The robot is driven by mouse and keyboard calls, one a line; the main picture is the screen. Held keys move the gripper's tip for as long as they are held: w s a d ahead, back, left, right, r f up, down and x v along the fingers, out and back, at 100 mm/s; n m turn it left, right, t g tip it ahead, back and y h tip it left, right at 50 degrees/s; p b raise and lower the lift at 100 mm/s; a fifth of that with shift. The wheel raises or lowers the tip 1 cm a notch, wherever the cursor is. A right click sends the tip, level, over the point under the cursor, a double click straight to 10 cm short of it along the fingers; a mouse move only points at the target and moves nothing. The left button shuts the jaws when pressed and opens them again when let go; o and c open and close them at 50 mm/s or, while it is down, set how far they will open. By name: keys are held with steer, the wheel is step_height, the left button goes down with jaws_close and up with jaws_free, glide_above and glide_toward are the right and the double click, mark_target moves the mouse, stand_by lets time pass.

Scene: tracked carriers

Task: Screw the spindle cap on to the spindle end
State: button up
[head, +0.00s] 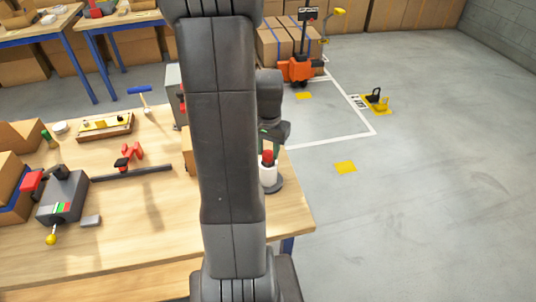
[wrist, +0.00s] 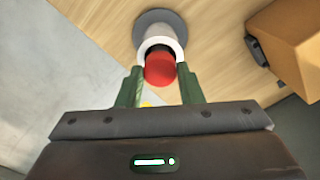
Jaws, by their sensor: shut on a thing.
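The red spindle cap (wrist: 159,70) is between the green fingers of my gripper (wrist: 160,75) in the wrist view, and the gripper is shut on it. Behind it a dark band shows, then the white spindle (wrist: 150,34) on a grey round base (wrist: 172,17). In the head view the red cap (head: 267,157) sits in line above the white spindle (head: 267,175) near the table's right edge. My arm hides part of the spindle there. I cannot tell whether the cap touches the spindle end or how far it is on.
A cardboard box (wrist: 289,35) stands beside the spindle.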

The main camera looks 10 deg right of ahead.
steer(key=m, duration=0.6)
steer(key=shift+m, duration=1.6)
steer(key=m, duration=0.9)
steer(key=shift+m, duration=0.4)
steer(key=m, duration=0.5)
steer(key=o, duration=1)
